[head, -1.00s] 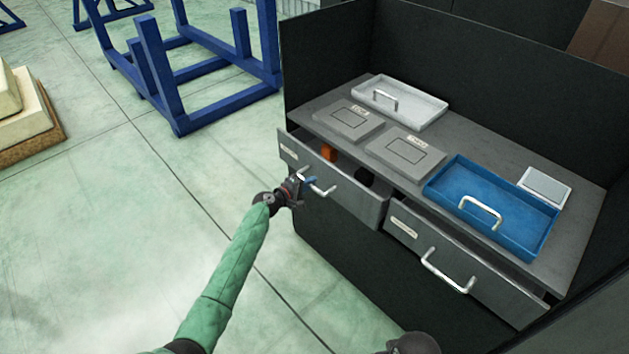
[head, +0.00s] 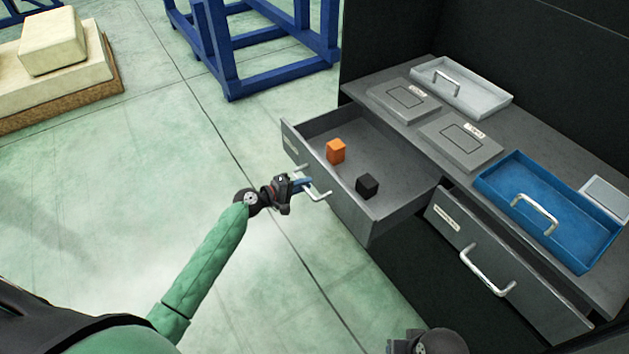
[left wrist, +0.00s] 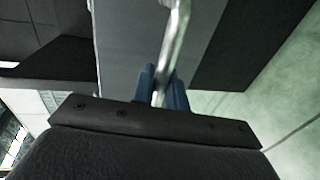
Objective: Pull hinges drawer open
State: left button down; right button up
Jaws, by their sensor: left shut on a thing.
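The left drawer (head: 345,203) of the grey workbench is pulled well out in the head view. Its front label is too small to read. An orange block (head: 335,151) and a black block (head: 367,186) lie inside. My left gripper (head: 304,184) is shut on the drawer's silver handle (head: 321,195). In the left wrist view the blue fingertips (left wrist: 161,88) sit on either side of the handle bar (left wrist: 177,40). Only a dark part of my right arm shows at the bottom edge of the head view; its fingers are not visible.
The right drawer (head: 500,262) stands slightly out, with its own handle (head: 487,273). On the worktop are a blue tray (head: 590,255), a white tray (head: 480,98) and two grey labelled plates. A blue frame (head: 232,70) stands behind.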

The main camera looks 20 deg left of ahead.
pick_arm(q)
jog(key=shift+s+a, duration=0.4)
pick_arm(e)
jog(key=shift+w+a+f, duration=0.1)
jog(key=shift+a+f, duration=0.05)
jog(key=shift+f, duration=0.15)
pick_arm(q)
jog(key=c, duration=1.5)
grip_release()
jog(key=shift+o, duration=0.2)
